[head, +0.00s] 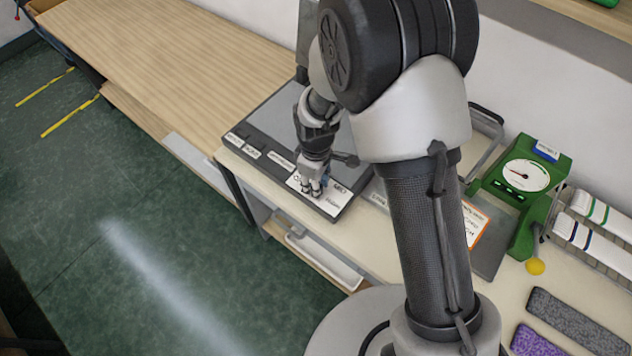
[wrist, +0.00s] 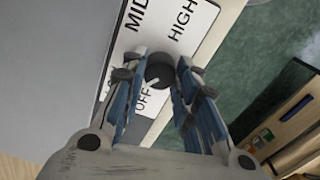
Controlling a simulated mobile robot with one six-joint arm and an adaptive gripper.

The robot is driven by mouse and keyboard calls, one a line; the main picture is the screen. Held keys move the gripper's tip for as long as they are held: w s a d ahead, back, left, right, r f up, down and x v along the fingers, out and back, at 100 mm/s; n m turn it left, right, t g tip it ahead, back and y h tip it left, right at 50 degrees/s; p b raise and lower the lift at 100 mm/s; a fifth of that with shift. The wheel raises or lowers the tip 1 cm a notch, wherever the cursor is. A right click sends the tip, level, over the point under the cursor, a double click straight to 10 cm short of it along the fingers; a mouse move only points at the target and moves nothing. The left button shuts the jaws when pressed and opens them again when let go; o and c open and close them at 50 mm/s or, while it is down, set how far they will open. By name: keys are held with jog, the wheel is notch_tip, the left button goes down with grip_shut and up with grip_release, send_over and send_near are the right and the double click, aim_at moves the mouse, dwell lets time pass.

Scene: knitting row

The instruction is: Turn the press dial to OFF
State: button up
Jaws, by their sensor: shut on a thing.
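The dial (wrist: 159,69) is a small dark round knob on a white label plate (wrist: 190,14), seen in the wrist view. The plate reads MID and HIGH above the knob and OFF below it; a word at the left is partly hidden by a finger. A small pale mark shows at the knob's lower edge, on the OFF side, but its exact direction is hard to read. My gripper (wrist: 160,74) has its blue-padded fingers on either side of the knob, shut on it. In the head view my gripper (head: 313,190) covers the knob at the front corner of the grey press (head: 275,122).
A green gauge device (head: 525,180) with a yellow-knobbed lever stands right of my arm. Grey (head: 575,318) and purple (head: 530,343) knitted pieces lie at the lower right. The wooden bench (head: 165,50) left of the press is clear.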

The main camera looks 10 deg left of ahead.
jog(key=n, duration=0.6)
jog(key=shift+n, duration=0.3)
dwell(0.5)
jog(key=o, duration=1.1)
jog(key=shift+r, duration=0.1)
notch_tip(320, 180, up, 12)
jog(key=shift+f, duration=0.1)
